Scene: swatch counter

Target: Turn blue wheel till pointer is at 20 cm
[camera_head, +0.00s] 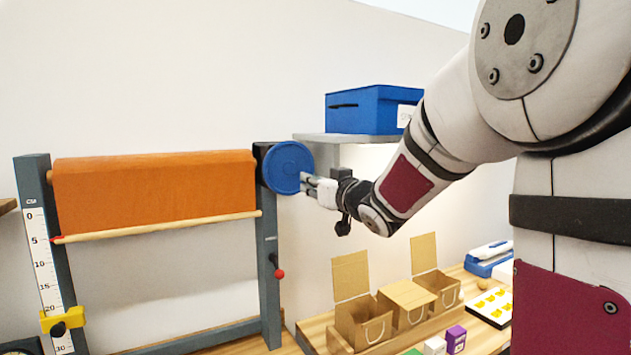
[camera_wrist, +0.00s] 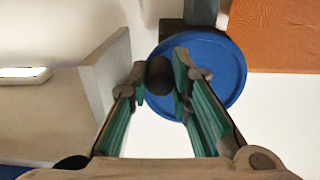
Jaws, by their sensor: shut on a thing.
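The blue wheel (camera_head: 287,166) sits at the upper right of a grey frame, beside a roll of orange cloth (camera_head: 150,190). My gripper (camera_head: 306,184) is at the wheel's front. In the wrist view, its fingers (camera_wrist: 162,75) are shut on the wheel's dark knob (camera_wrist: 160,76), off the wheel's centre; the blue disc (camera_wrist: 222,72) shows behind. The red pointer (camera_head: 57,239) is at the left end of the wooden bar (camera_head: 150,229) along the cloth's lower edge. It stands at about 5 on the white cm scale (camera_head: 44,275).
A yellow clamp (camera_head: 77,319) sits low on the scale post, near 20 to 25. A red-ended lever (camera_head: 279,273) is on the right post. A shelf (camera_head: 350,139) with a blue box (camera_head: 365,110) is close to my wrist. Cardboard boxes (camera_head: 363,325) stand below.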

